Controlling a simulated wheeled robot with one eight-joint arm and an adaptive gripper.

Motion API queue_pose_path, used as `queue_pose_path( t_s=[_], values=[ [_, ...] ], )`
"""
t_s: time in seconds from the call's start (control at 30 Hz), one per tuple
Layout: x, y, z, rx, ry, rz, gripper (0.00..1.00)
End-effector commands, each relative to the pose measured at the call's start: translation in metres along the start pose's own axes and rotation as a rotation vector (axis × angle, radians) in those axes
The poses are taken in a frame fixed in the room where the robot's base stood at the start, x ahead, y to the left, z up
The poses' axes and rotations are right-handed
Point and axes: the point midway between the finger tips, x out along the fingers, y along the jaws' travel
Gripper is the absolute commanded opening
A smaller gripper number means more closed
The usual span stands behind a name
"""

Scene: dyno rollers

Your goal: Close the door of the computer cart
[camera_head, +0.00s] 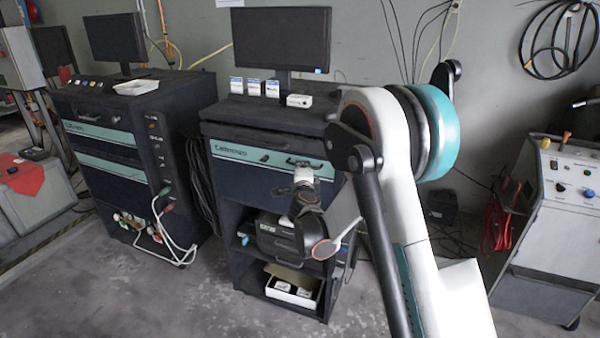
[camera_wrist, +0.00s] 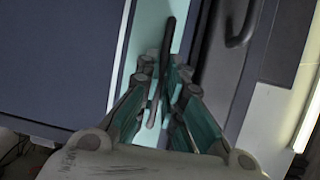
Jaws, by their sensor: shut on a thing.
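The computer cart (camera_head: 226,208) stands in the middle of the head view, with open shelves below its dark blue front panel (camera_head: 236,176). A teal stripe (camera_head: 238,152) runs across this panel. My gripper (camera_head: 303,172) is at the right part of this front, its fingertips hard to make out there. In the wrist view, my gripper (camera_wrist: 163,72) is shut on a dark bar handle (camera_wrist: 168,38) on the teal stripe (camera_wrist: 122,62). The dark panel (camera_wrist: 60,55) fills the left of that view. My arm hides the cart's right side.
A monitor (camera_head: 282,38) and small boxes (camera_head: 262,88) stand on the cart. Its shelves hold a dark device (camera_head: 277,236) and an open white box (camera_head: 292,288). A similar cart (camera_head: 125,140) stands left, a grey machine (camera_head: 565,200) right. Floor in front is clear.

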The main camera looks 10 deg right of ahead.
Motion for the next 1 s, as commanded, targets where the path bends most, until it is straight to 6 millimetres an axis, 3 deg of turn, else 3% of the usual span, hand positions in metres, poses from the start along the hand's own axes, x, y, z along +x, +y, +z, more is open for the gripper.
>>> queue_pose_path(
  t_s=[0.2, 0.23, 0.3, 0.73, 1.0],
  values=[
    [0.003, -0.004, -0.001, -0.002, 0.000, -0.002, 0.00],
    [0.003, -0.004, -0.001, -0.003, 0.000, -0.002, 0.14],
    [0.003, -0.004, -0.001, -0.003, 0.000, -0.002, 0.28],
    [-0.004, -0.003, 0.000, -0.002, 0.000, -0.002, 0.28],
    [-0.051, -0.003, 0.000, -0.001, -0.001, -0.001, 0.28]
  ],
)
